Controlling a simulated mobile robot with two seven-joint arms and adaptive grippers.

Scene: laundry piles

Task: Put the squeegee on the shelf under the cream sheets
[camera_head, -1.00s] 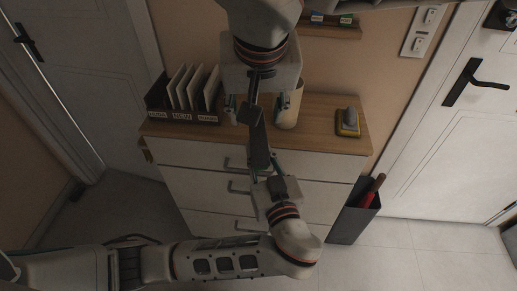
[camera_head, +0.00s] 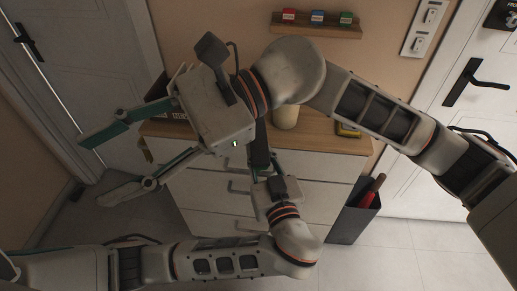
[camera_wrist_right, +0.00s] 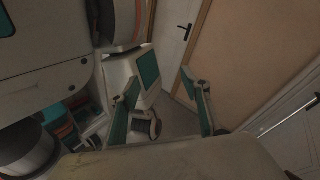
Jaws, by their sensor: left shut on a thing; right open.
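My left gripper (camera_head: 271,177) is shut on a long dark thing (camera_head: 261,146), which stands up from its jaws in front of the drawer unit. Its upper end is hidden behind my right arm, so I cannot tell for certain that it is the squeegee. My right gripper (camera_head: 98,167) is open and empty at the left, above the floor near the left door. Its spread, empty fingers (camera_wrist_right: 163,108) also show in the right wrist view. The cream sheets (camera_head: 181,70) stand in a dark rack (camera_head: 157,90) at the unit's back left, mostly hidden by my right gripper.
The drawer unit's wooden top (camera_head: 318,137) holds a beige cup (camera_head: 286,114) and a yellow-and-grey item (camera_head: 348,130). A wall ledge (camera_head: 317,29) carries small coloured blocks. A dark bin (camera_head: 350,223) with a red-handled thing (camera_head: 370,193) stands at the right.

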